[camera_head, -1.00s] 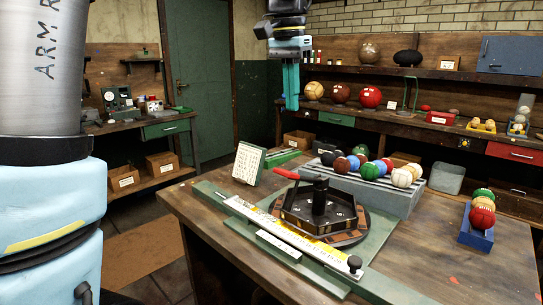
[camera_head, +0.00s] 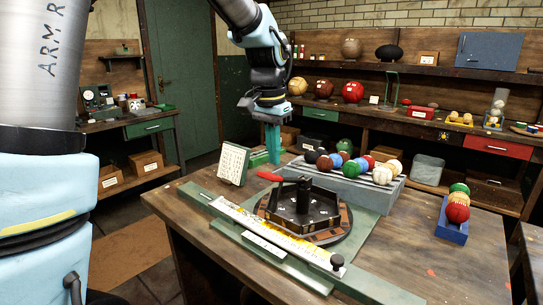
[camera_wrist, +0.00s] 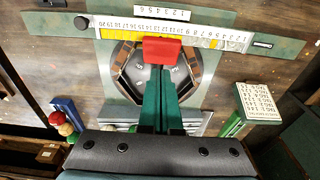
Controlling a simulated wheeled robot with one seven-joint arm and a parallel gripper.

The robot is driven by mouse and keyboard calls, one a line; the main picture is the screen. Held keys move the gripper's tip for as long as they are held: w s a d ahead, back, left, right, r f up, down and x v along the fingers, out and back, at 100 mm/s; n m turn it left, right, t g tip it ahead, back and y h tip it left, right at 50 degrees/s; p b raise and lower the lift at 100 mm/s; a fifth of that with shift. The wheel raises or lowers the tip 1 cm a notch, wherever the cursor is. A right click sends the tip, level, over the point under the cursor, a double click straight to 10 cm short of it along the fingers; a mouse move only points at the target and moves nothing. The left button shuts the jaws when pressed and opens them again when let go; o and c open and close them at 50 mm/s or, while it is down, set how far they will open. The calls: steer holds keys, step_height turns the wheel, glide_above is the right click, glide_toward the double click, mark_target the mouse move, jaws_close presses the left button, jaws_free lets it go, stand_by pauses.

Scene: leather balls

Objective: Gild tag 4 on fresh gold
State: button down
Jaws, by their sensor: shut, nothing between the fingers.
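A black six-sided press (camera_head: 301,200) with a red handle (camera_head: 268,176) sits on a round, dark base on the bench. The red handle also shows in the wrist view (camera_wrist: 161,50), over the press. A long strip (camera_head: 262,227) with white and gold-yellow stretches lies in a green rail in front of the press. In the wrist view the strip (camera_wrist: 215,39) carries rows of numbers. A small plate numbered 1 to 6 (camera_wrist: 162,12) sits beside it. My gripper (camera_head: 273,161) is shut and empty, pointing down above and behind the handle. Whether its fingertips touch the handle cannot be told.
A sloped card (camera_head: 234,162) with rows of numbers stands left of the press. A grey ribbed rack (camera_head: 370,195) with several coloured balls is behind it. A blue tray (camera_head: 450,232) with balls stands at the right. The bench's right front is mostly clear.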

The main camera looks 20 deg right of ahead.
steer(key=shift+s+a+f, duration=0.1)
steer(key=shift+a+f, duration=0.1)
steer(key=shift+f, duration=0.3)
steer(key=shift+s+a+f, duration=0.1)
steer(key=shift+a+f, duration=0.1)
steer(key=shift+f, duration=0.25)
steer(key=s+a+f+t+h+b, duration=0.1)
steer(key=s+a+f+h+b, duration=0.1)
steer(key=f+b, duration=0.6)
steer(key=shift+a+f+b, duration=0.4)
steer(key=shift+a+b, duration=0.45)
steer(key=shift+b, duration=0.05)
steer(key=shift+s+f, duration=0.1)
steer(key=p+v, duration=0.2)
steer(key=v, duration=1.2)
steer(key=shift+a+r+t+h, duration=0.2)
steer(key=shift+t+h, duration=0.1)
steer(key=shift+s, duration=0.1)
